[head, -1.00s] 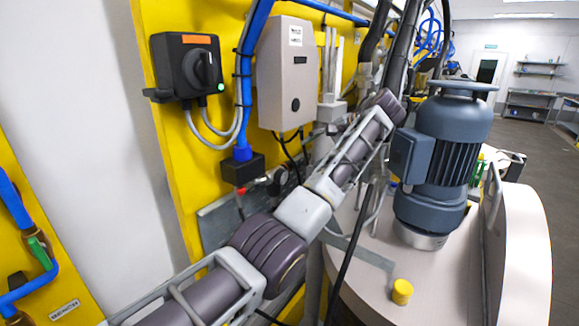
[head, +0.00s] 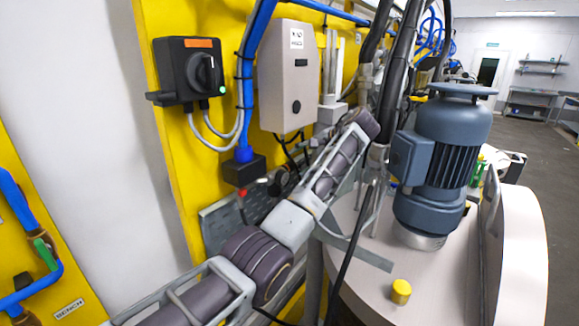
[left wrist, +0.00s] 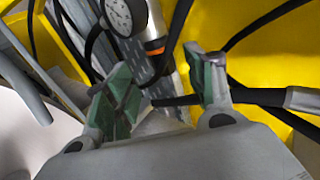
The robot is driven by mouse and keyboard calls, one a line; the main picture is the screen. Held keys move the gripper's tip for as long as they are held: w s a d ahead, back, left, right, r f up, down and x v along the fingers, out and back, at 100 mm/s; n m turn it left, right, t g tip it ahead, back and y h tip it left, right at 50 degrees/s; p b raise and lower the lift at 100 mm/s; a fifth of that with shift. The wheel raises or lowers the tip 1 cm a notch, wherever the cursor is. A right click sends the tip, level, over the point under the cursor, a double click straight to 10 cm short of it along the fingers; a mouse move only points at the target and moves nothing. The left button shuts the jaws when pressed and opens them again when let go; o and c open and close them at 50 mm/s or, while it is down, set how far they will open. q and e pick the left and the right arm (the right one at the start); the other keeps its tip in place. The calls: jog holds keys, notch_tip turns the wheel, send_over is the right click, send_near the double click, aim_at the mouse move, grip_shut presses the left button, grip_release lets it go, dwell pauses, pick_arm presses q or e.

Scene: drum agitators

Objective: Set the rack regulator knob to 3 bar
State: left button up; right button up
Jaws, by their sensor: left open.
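In the head view my left arm crosses in front of the rack, and the fingertips are not clear. My right gripper is not in view.
A black rotary switch box (head: 188,70) and a light grey cabinet (head: 286,75) are on the yellow panel. A black block (head: 243,169) hangs under a blue pipe. A blue-grey motor (head: 440,150) stands on the drum lid to the right. Black cables run close to my gripper.

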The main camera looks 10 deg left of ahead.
aim_at(290, 165)
pick_arm(q)
jog(key=shift+p+x, duration=0.75)
jog(key=shift+x, duration=2.85)
jog(key=shift+c, duration=0.2)
jog(key=c, duration=1)
jog(key=shift+g+h, duration=0.3)
jog(key=shift+h, duration=0.4)
jog(key=o, duration=1)
jog(key=shift+o, duration=0.2)
jog(key=shift+r, duration=0.15)
